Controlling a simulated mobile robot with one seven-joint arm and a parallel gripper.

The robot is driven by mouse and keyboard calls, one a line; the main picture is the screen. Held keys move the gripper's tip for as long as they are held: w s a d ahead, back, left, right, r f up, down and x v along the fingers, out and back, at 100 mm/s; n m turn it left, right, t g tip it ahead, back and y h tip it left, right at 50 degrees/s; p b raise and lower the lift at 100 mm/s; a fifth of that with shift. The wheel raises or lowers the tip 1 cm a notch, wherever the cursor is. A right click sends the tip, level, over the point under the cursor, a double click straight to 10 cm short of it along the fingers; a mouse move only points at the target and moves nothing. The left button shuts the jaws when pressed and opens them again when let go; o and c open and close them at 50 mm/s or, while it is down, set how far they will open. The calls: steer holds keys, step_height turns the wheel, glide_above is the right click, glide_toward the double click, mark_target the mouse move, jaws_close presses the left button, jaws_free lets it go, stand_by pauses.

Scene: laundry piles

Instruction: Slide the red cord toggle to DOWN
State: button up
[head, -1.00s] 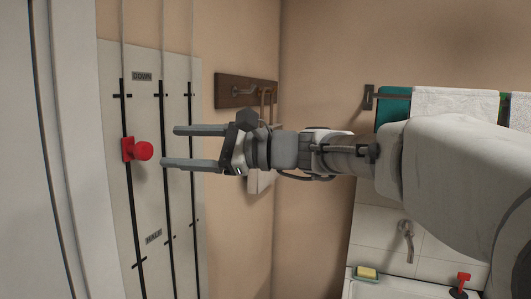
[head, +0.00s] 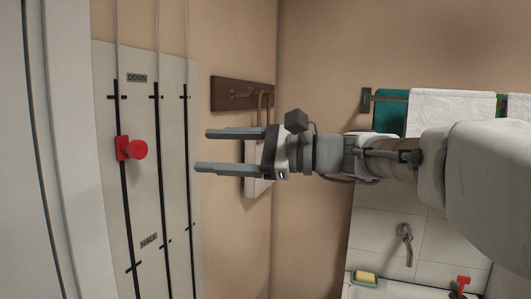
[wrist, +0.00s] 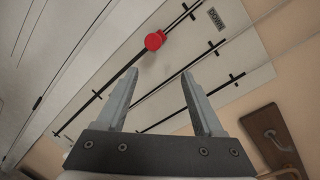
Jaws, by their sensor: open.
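The red cord toggle (head: 136,148) is a round knob on a small red plate, on the leftmost black track of a pale wall panel (head: 145,200). It sits below the DOWN label (head: 137,78) and above the HALF label (head: 149,241), nearer to DOWN. In the wrist view the red toggle (wrist: 154,41) shows beyond the fingertips, with the DOWN label (wrist: 216,18) to its upper right. My gripper (head: 200,150) is open and empty, to the right of the toggle and apart from it, its fingers pointing left towards the panel.
Two more black tracks run beside the toggle's track. A brown wooden hook rack (head: 228,94) is on the wall behind my gripper. Towels (head: 450,110) hang on a rail at right, above a basin with a yellow sponge (head: 365,277).

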steer(key=s+d, duration=0.1)
steer(key=d, duration=0.5)
steer(key=shift+d, duration=0.4)
steer(key=shift+s+r, duration=0.1)
stand_by(0.3)
